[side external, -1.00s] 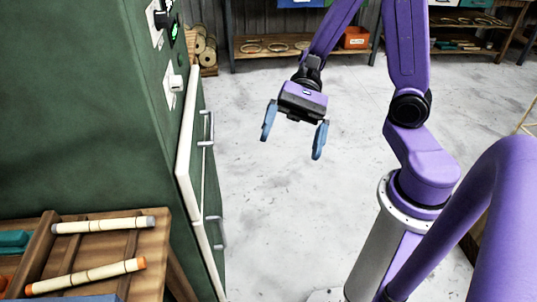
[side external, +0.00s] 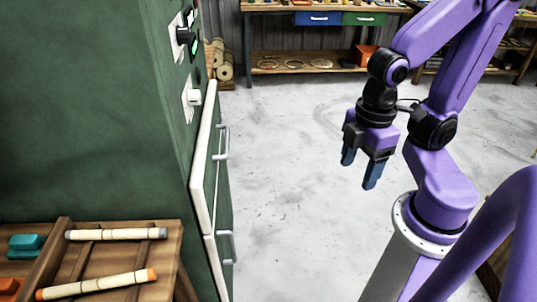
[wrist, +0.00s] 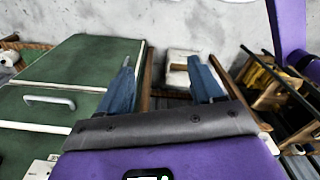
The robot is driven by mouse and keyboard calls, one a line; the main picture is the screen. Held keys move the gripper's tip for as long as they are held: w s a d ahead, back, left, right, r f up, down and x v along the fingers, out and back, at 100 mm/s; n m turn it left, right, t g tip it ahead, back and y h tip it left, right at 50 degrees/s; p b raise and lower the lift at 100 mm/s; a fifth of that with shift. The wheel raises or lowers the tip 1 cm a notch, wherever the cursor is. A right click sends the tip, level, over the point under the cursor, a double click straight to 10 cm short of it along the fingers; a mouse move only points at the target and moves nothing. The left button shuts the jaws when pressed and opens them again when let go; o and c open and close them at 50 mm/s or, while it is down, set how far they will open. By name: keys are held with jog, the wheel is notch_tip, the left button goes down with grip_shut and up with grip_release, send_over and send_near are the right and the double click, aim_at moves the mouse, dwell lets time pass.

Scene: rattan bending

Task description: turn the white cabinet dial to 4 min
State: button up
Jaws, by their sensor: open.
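The green cabinet (side external: 100,110) stands at the left in the side view. On its front edge a white dial (side external: 195,97) sits on a white plate, below a black knob (side external: 184,36) and a green-lit display (side external: 194,45). The dial's setting is too small to read. My gripper (side external: 359,175) is open and empty in mid-air, well to the right of the cabinet, fingers pointing down. In the wrist view my gripper (wrist: 166,85) shows its two blue fingers apart with nothing held between them. The cabinet front shows at the left there, with the white dial not identifiable.
White-edged cabinet doors with handles (side external: 223,142) face the floor space. A wooden rack with cane pieces (side external: 116,234) stands at the front left. A workbench with shelf (side external: 310,66) lies at the back. The floor (side external: 290,190) between cabinet and arm is clear.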

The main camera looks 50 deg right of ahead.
jog(key=w+a+r, duration=0.4)
jog(key=w+a, duration=0.1)
jog(key=w, duration=0.4)
notch_tip(320, 180, up, 14)
jog(key=r+m+t, duration=0.1)
jog(key=m+t, duration=0.2)
jog(key=t, duration=0.2)
send_over(199, 91)
jog(key=s+d, duration=0.1)
jog(key=s, duration=0.7)
jog(key=shift+y, duration=0.4)
jog(key=x, duration=1.7)
jog(key=shift+w+d+f, duration=0.2)
jog(key=shift+f, duration=0.2)
jog(key=c, duration=1.1)
